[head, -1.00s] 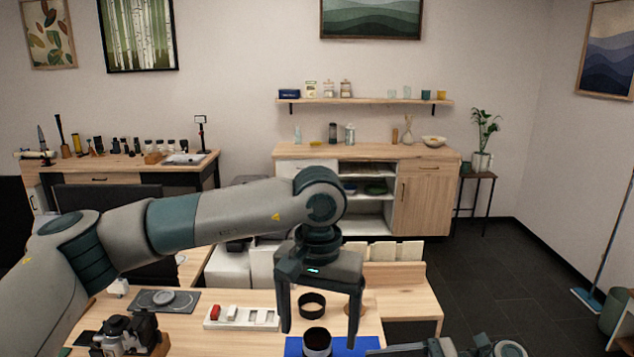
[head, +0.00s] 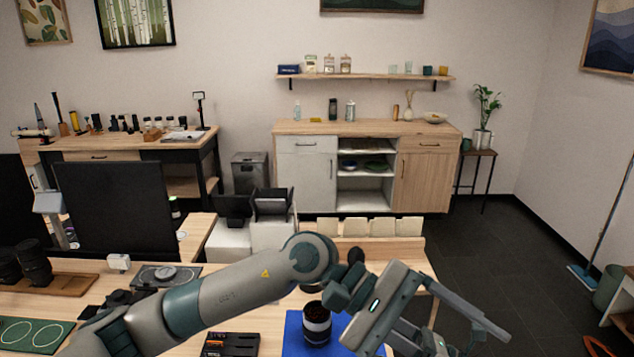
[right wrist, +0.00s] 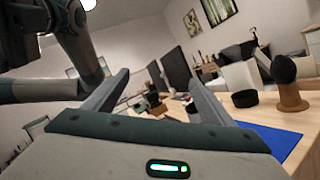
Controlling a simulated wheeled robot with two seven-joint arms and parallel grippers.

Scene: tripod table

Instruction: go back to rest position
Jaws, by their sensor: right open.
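My left arm comes in low from the left in the head view. Its gripper (head: 470,342) is turned sideways at the lower right, with its fingers spread and nothing seen between them. A dark cylinder like a lens (head: 317,326) stands upright on the blue mat (head: 292,338), left of this gripper and apart from it. My right gripper (right wrist: 155,85) is open and empty in the right wrist view. The blue mat also shows there at the right (right wrist: 275,140). In the head view the right gripper cannot be told clearly from the parts at the bottom edge.
A black ring (right wrist: 245,98) and a wooden stand with a dark top (right wrist: 290,95) are right of the right gripper. A black tray (head: 230,345), green mat (head: 35,335) and lens board (head: 60,285) lie on the table. Open floor (head: 495,250) is at the right.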

